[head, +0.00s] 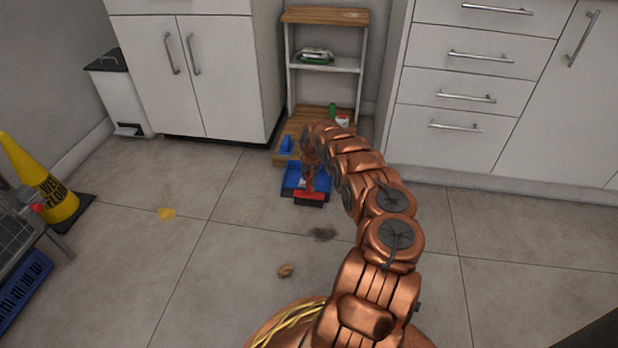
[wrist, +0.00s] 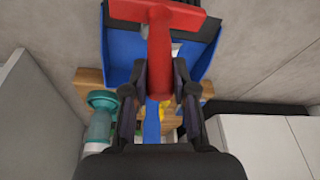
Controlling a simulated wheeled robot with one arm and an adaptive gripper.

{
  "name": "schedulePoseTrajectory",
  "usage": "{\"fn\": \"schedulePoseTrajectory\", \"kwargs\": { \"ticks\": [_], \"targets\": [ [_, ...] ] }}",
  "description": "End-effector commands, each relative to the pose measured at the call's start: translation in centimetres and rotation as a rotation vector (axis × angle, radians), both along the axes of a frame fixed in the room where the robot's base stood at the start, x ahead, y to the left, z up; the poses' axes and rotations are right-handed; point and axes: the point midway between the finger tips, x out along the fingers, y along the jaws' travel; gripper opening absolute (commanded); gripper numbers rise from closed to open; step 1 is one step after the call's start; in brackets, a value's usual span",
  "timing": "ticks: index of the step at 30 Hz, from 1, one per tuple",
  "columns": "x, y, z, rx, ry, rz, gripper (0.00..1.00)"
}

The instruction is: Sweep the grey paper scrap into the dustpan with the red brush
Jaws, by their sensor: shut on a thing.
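The red brush (head: 309,196) is held by its handle in my gripper (wrist: 160,92), which is shut on it. In the wrist view the brush's red handle (wrist: 160,48) runs up between the fingers to its wide head. The blue dustpan (head: 291,190) lies on the floor before the shelf unit; the brush head is over or at its front edge, contact unclear. In the wrist view the dustpan (wrist: 122,58) shows behind the brush. A small pale patch (wrist: 175,48) shows inside the pan beside the handle, perhaps the grey paper scrap, partly hidden by the brush.
A wooden shelf unit (head: 326,64) stands behind the dustpan, between white cabinets (head: 205,75) and drawers (head: 470,85). A brown crumb (head: 285,271), a dark smudge (head: 323,234) and a yellow patch (head: 167,214) mark the floor. A yellow wet-floor cone (head: 45,185) stands left. The middle floor is open.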

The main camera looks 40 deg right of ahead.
Motion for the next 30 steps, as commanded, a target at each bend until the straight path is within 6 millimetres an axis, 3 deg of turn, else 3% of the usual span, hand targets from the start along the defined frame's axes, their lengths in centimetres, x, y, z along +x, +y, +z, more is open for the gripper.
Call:
{"fn": "schedulePoseTrajectory", "kwargs": {
  "ticks": [30],
  "targets": [
    [1.4, -2.1, 0.6, -0.001, 0.001, 0.001, 0.00]
  ]
}}
